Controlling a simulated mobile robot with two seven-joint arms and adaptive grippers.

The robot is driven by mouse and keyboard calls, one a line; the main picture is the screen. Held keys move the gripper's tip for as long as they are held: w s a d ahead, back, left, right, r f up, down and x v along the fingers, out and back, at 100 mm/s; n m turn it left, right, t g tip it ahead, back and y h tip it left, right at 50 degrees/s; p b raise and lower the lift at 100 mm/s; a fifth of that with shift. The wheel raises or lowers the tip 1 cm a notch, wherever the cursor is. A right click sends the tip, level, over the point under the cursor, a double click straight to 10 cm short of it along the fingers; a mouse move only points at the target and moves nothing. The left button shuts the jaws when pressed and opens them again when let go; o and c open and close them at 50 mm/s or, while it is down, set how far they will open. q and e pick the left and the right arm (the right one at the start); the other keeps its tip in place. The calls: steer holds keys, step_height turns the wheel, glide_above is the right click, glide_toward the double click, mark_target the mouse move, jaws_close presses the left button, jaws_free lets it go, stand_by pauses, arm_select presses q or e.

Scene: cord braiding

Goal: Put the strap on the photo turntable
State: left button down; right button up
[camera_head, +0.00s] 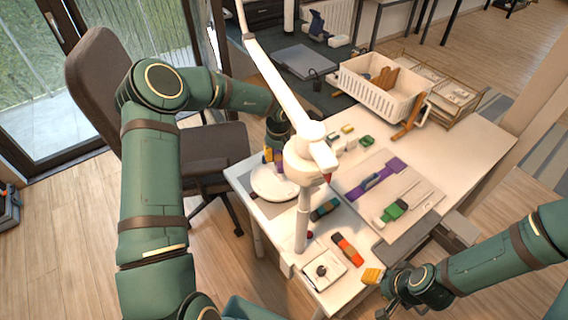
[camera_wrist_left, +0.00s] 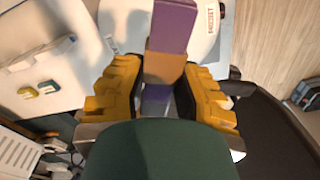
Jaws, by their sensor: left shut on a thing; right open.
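My left gripper (camera_wrist_left: 165,98) is shut on a strap (camera_wrist_left: 172,28), purple with an orange band, which stands out beyond the fingers. My right gripper (camera_head: 378,292) is open at the table's front edge.
A white lamp post (camera_head: 303,215) stands beside the turntable. A pale board (camera_head: 408,186) holds a purple strip and a green tool. A white basket (camera_head: 374,92) stands at the back. Orange-black (camera_head: 347,249) and teal (camera_head: 324,210) pieces lie in front. A dark chair (camera_head: 205,150) is at the left.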

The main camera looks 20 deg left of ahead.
arm_select(q)
steer(key=shift+w+a+f, duration=0.1)
steer(key=shift+w+a, duration=0.25)
steer(key=shift+w, duration=0.1)
steer(key=shift+w+a+f, duration=0.1)
steer(key=shift+f, duration=0.15)
steer(key=b, duration=0.1)
glide_above(277, 176)
step_height(277, 176, down, 5)
steer(key=shift+w+f, duration=0.1)
steer(key=shift+f, duration=0.05)
step_height(277, 176, down, 4)
steer(key=shift+r+b, duration=0.2)
steer(key=shift+b, duration=0.1)
steer(key=shift+f, duration=0.2)
